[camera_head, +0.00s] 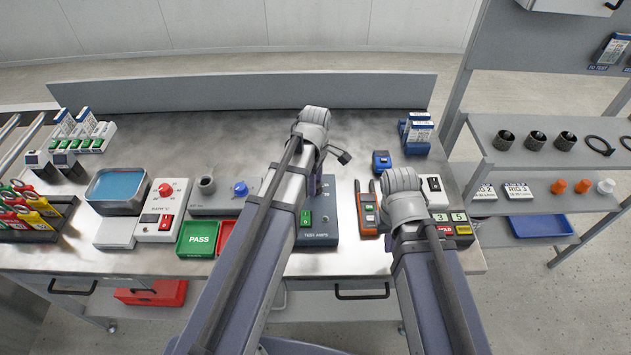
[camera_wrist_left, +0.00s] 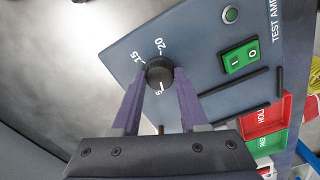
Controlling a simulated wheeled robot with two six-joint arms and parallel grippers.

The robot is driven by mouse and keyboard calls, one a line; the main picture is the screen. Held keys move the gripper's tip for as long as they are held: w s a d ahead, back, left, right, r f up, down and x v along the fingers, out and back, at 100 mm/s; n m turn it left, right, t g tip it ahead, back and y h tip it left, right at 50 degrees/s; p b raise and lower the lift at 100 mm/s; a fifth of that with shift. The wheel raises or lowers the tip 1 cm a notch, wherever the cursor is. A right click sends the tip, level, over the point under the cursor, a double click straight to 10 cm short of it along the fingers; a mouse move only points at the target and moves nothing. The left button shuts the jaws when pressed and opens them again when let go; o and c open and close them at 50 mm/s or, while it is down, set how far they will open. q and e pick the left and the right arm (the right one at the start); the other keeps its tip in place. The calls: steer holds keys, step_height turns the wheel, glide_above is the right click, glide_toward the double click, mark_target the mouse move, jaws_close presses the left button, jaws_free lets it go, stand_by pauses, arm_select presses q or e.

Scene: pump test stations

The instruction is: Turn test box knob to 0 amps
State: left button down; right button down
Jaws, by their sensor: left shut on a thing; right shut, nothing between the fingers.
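The grey-blue test box (camera_head: 325,230), marked TEST AMPS, stands on the bench, partly covered by my left arm. In the left wrist view the box (camera_wrist_left: 205,50) shows its black knob (camera_wrist_left: 159,73) with a white pointer line towards the lower numeral 5. The numerals 15 and 20 are visible; other marks are hidden. My left gripper (camera_wrist_left: 155,92) is shut on the knob, with a purple finger on either side. In the head view the knob is hidden behind my left arm. My right gripper (camera_head: 404,215) is shut and empty, mostly hidden under its wrist, right of the box.
An orange clamp meter (camera_head: 368,214) lies between the box and my right arm. A green PASS tray (camera_head: 197,238) and a red tray (camera_head: 225,236) lie left of the box. The box's green switch (camera_head: 306,218) is beside my left arm.

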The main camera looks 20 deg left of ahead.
arm_select(q)
steer(key=n, duration=0.4)
steer(key=shift+n, duration=0.3)
steer(key=n, duration=0.4)
steer(key=shift+n, duration=0.4)
steer(key=shift+c, duration=2.2)
jaws_free()
steer(key=shift+r, duration=0.1)
arm_select(e)
steer(key=shift+r, duration=0.1)
arm_select(q)
step_height(320, 180, up, 8)
steer(key=p, duration=0.8)
arm_select(e)
step_height(320, 180, up, 8)
